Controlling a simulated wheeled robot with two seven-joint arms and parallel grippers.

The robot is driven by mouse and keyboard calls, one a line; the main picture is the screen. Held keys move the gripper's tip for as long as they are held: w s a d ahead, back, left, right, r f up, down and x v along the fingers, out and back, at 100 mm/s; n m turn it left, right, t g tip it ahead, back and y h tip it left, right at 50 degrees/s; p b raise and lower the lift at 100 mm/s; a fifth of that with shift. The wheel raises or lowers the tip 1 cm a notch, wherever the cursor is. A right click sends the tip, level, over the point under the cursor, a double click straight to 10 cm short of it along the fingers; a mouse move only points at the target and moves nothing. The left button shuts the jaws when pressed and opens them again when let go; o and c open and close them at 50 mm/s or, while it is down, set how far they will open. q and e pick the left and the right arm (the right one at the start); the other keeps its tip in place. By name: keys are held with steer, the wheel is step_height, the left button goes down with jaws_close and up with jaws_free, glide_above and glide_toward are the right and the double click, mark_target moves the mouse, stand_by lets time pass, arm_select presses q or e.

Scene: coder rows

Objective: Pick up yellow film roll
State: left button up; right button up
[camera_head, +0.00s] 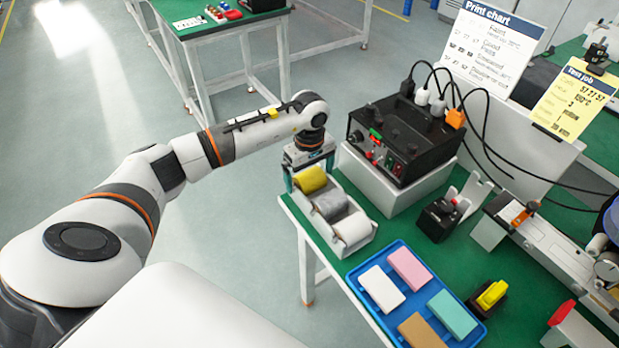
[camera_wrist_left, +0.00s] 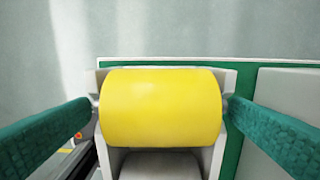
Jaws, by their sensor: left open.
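The yellow film roll (camera_head: 311,180) lies in the far slot of a white rack (camera_head: 365,245) on the green table. In the left wrist view the yellow film roll (camera_wrist_left: 160,107) fills the middle. My left gripper (camera_head: 306,165) is above and around it, with its two teal fingers (camera_wrist_left: 160,112) open, one at each end of the roll. The fingertips are close to the roll's ends; I cannot tell whether they touch. My right gripper is not in view.
A grey roll (camera_head: 331,205) and a white roll (camera_head: 353,228) sit in the same rack. A black control box (camera_head: 405,138) stands close behind it. A blue tray (camera_head: 408,255) with coloured blocks is in front. Open floor lies left of the table.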

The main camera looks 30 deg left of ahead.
mark_target(310, 173)
arm_select(q)
steer(key=shift+f, duration=0.8)
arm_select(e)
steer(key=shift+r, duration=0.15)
arm_select(q)
steer(key=shift+c, duration=0.6)
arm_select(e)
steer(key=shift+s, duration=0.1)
arm_select(q)
steer(key=shift+w, duration=0.1)
steer(key=c, duration=0.6)
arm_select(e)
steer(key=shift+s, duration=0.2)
arm_select(q)
steer(key=shift+r, duration=0.15)
step_height(310, 173, up, 10)
steer(key=shift+r+b, duration=0.1)
steer(key=shift+b, duration=0.55)
steer(key=shift+r+p, duration=1.45)
steer(key=shift+r, duration=0.9)
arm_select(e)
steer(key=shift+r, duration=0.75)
